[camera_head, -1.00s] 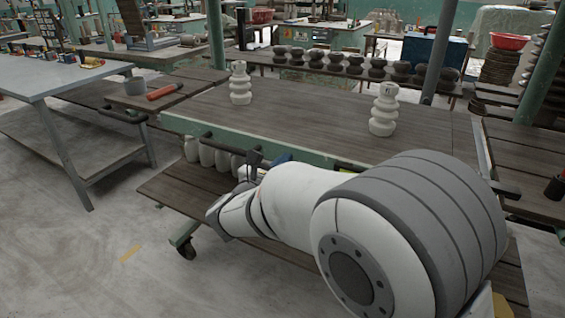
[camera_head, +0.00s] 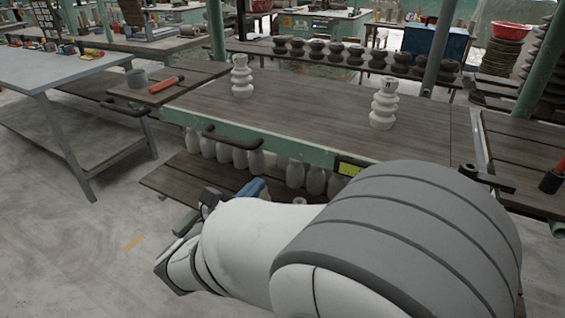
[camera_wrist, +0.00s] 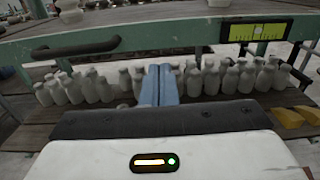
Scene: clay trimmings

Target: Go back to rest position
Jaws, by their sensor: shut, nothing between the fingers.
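My gripper shows in the wrist view as two blue fingers (camera_wrist: 159,84) pressed together, with nothing between them. In the head view a bit of the blue gripper (camera_head: 252,188) shows behind my white arm, in front of the wooden cart's (camera_head: 300,108) near edge. Most of it is hidden by the arm there. Two white ringed clay pieces stand upright on the cart top, one at the left (camera_head: 242,77) and one at the right (camera_head: 384,104). My gripper is apart from both.
White bottles (camera_wrist: 98,86) stand in rows on the cart's lower shelf (camera_head: 180,180). A black handle (camera_head: 236,143) sticks out from the cart's edge. A grey table (camera_head: 70,75) stands at the left. Open floor (camera_head: 90,245) lies at the lower left.

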